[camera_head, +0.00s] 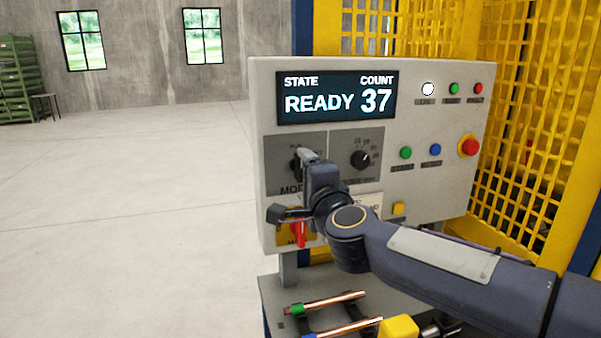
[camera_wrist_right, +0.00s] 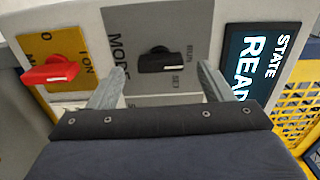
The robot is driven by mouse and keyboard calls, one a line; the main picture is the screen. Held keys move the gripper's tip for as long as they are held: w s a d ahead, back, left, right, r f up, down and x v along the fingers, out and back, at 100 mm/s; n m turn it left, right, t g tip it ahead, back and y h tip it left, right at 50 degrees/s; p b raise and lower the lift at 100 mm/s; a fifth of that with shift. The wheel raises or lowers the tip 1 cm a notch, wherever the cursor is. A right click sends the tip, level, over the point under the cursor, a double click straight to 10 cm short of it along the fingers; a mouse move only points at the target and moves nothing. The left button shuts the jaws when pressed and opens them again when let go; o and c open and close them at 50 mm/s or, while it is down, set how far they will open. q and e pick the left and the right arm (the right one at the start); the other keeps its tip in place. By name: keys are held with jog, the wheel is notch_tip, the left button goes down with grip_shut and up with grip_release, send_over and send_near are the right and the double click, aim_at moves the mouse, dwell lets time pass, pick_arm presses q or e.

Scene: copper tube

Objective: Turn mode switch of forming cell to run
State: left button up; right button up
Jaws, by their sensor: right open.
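The mode switch is a black knob (camera_wrist_right: 163,60) on a grey plate marked MODE, with RUN and SET labels, in the right wrist view. Its bar lies crosswise in that view; which label it points to is not clear. In the head view the knob (camera_head: 296,165) is mostly hidden behind my gripper. My right gripper (camera_head: 309,158) is at the plate. In the right wrist view its open fingers (camera_wrist_right: 160,78) stand on either side of the knob, with gaps visible on both sides. The forming cell's display (camera_head: 336,97) reads STATE READY, COUNT 37. My left gripper is not in view.
A red rotary handle (camera_head: 300,232) on a yellow plate is below the mode plate, close to my wrist. Another black dial (camera_head: 360,160), several coloured buttons and a red mushroom button (camera_head: 468,146) are to the right. Copper tubes (camera_head: 335,305) lie below. Yellow mesh guards (camera_head: 545,130) stand behind.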

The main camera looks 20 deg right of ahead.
jog(key=s, duration=0.4)
jog(key=s+d+f+n+g+y, duration=0.1)
jog(key=s+f+n+g, duration=0.5)
jog(key=s+f, duration=0.7)
jog(key=s+d+f+n+g+y, duration=0.2)
jog(key=s+f+n+g, duration=0.4)
jog(key=s+f+n, duration=0.3)
jog(key=s+f, duration=0.4)
jog(key=s, duration=0.1)
jog(key=shift+s+d+f+n, duration=0.3)
jog(key=shift+s+d, duration=0.05)
jog(key=shift+d, duration=0.05)
